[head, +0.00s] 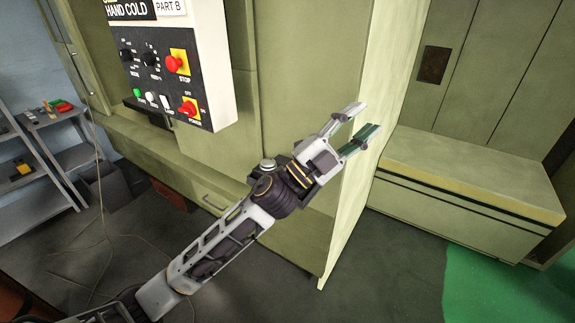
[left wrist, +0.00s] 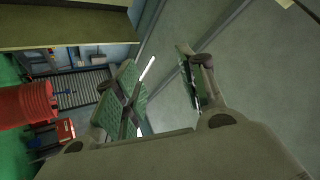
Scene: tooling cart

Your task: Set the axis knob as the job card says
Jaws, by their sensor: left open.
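A control panel (head: 200,60) hangs on the machine at the upper left of the head view. It carries two black knobs, one at the left (head: 126,56) and one in the middle (head: 149,60); I cannot tell which is the axis knob. Their pointer settings are too small to read. A sign above reads "HAND COLD" and "PART B"; its top is cut off. My left gripper (head: 356,130) is open and empty, to the right of the panel and well apart from the knobs. In the left wrist view its fingers (left wrist: 163,85) are spread with nothing between them. My right gripper is not in view.
Red buttons on yellow plates (head: 179,62) and small green and white buttons (head: 139,93) sit near the knobs. A pale machine panel edge (head: 370,100) stands behind my gripper. A grey shelf (head: 40,140) is at the left. A red ribbed drum (left wrist: 25,105) shows in the wrist view.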

